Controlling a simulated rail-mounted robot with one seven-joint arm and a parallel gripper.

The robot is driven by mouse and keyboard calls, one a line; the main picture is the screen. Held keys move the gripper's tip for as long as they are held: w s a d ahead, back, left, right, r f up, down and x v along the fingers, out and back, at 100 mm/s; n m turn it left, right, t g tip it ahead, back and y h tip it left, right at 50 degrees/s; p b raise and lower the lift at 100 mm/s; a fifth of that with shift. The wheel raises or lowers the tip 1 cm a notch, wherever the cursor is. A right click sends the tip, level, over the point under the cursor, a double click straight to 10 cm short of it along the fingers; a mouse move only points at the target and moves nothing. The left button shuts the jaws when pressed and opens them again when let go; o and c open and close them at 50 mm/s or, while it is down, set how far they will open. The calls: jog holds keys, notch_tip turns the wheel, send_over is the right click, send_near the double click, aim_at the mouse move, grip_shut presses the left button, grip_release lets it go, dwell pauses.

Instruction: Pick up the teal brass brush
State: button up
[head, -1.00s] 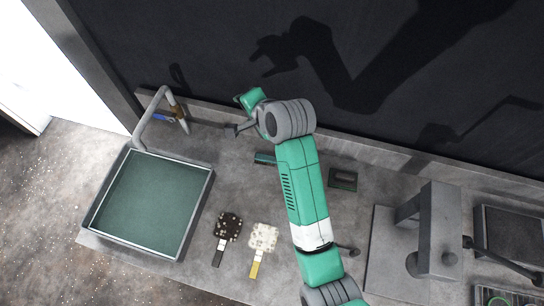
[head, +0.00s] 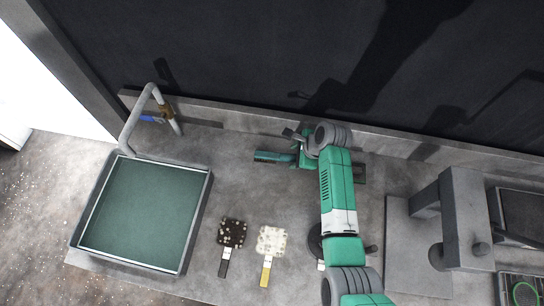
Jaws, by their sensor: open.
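The teal brush (head: 271,156) lies on the grey bench near its back edge, left of my arm. It looks teal with a dark edge; its bristles cannot be made out. My gripper (head: 291,135) is open and empty, just above and right of the brush's right end in the head view. Height and contact cannot be judged from this angle. My forearm and wrist cover the bench to the right of the brush.
A teal-floored tray (head: 145,212) with a bent pipe (head: 128,135) stands at left. A dark speckled paddle (head: 231,234) and a pale one (head: 270,242) lie in front. A small green-edged object (head: 360,173) is partly behind my arm. A grey machine (head: 462,215) stands right.

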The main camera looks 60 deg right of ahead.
jog(key=shift+x, duration=1.1)
jog(key=c, duration=1)
jog(key=shift+c, duration=0.2)
jog(key=shift+r, duration=0.1)
notch_tip(320, 180, up, 4)
jog(key=shift+s+f+p, duration=0.1)
jog(key=shift+f+p, duration=0.05)
jog(key=shift+p, duration=0.25)
jog(key=s+a, duration=0.3)
jog(key=s, duration=0.1)
jog(key=s+a+p, duration=0.1)
jog(key=s+a, duration=0.2)
jog(key=s, duration=0.1)
jog(key=s+a+r+p, duration=0.1)
jog(key=s+a, duration=0.1)
jog(key=s, duration=0.3)
jog(key=shift+s+a, duration=0.1)
jog(key=shift+a, duration=0.3)
